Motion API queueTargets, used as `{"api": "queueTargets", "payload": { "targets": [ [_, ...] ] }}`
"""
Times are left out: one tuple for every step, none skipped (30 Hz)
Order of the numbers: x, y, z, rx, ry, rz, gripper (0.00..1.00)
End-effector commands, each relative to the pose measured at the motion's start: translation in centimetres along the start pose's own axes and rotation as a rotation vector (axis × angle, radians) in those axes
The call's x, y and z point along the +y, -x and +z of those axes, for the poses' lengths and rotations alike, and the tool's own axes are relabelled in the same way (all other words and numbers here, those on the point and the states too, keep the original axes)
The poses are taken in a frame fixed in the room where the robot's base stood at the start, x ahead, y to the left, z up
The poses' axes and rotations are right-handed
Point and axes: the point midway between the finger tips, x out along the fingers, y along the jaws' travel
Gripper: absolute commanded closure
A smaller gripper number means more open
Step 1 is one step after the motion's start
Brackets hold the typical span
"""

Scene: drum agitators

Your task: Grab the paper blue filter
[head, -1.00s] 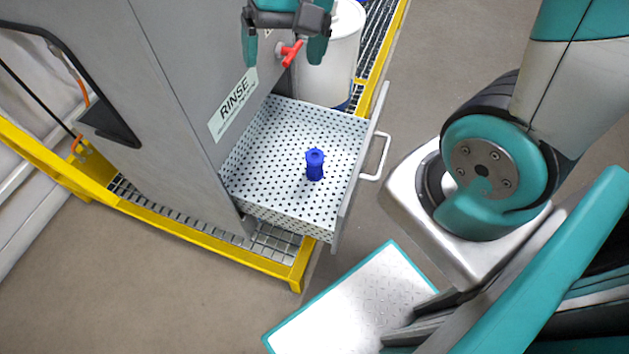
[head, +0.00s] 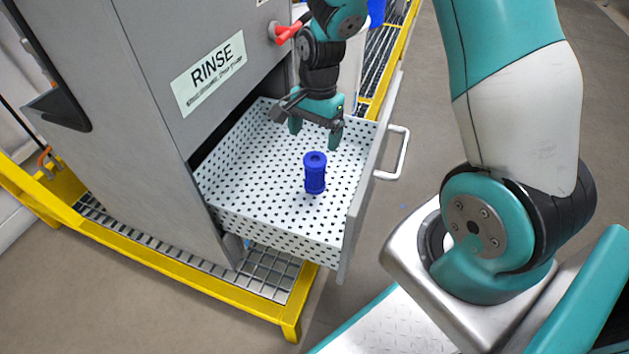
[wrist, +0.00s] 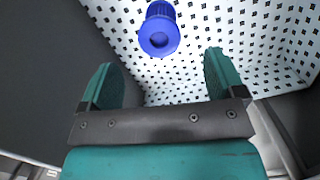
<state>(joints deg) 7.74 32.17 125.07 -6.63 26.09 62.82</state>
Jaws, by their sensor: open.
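The blue filter (head: 315,174) is a small blue cylinder with a hole in its top. It stands upright on the perforated white floor of the open drawer (head: 258,201). My gripper (head: 314,139) is open and empty over the drawer, behind the filter in the head view and apart from it. In the wrist view the filter (wrist: 159,32) is at the top, beyond the two teal fingertips (wrist: 160,70) and roughly centred between them.
The grey cabinet (head: 135,120) with a RINSE label (head: 209,73) stands left of the drawer. A red valve handle (head: 290,30) sticks out above. The drawer front with its white handle (head: 396,155) is at the right. A yellow-edged grating (head: 180,276) runs below.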

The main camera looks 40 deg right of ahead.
Motion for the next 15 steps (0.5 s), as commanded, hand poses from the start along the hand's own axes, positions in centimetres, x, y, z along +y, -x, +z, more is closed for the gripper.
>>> {"api": "queueTargets", "payload": {
  "targets": [
    [0.1, -1.7, 0.0, -0.002, 0.000, 0.004, 0.12],
    [0.1, -2.3, 0.0, -0.001, 0.000, 0.003, 0.12],
    [0.1, -2.9, 0.0, -0.002, 0.000, 0.003, 0.12],
    [0.1, -3.4, 0.0, -0.002, 0.000, 0.003, 0.12],
    [0.1, -3.7, 0.0, -0.001, 0.001, 0.002, 0.12],
    [0.0, -4.0, 0.0, -0.001, 0.001, 0.001, 0.12],
    [0.0, -4.2, 0.0, -0.001, 0.001, 0.001, 0.12],
    [0.0, -4.4, 0.0, 0.000, 0.001, 0.001, 0.12],
    [0.0, -4.5, 0.0, -0.001, 0.001, 0.001, 0.12],
    [0.0, -4.6, 0.0, -0.001, 0.001, 0.001, 0.12],
    [0.0, -4.7, 0.0, -0.001, 0.001, 0.001, 0.12],
    [0.1, -5.0, -0.1, -0.001, 0.001, 0.001, 0.12],
    [0.1, -5.2, -0.1, -0.001, 0.001, 0.001, 0.12],
    [0.1, -5.5, -0.2, -0.001, 0.001, 0.001, 0.12],
    [0.1, -6.1, -0.3, -0.001, 0.001, 0.001, 0.12]
  ]
}}
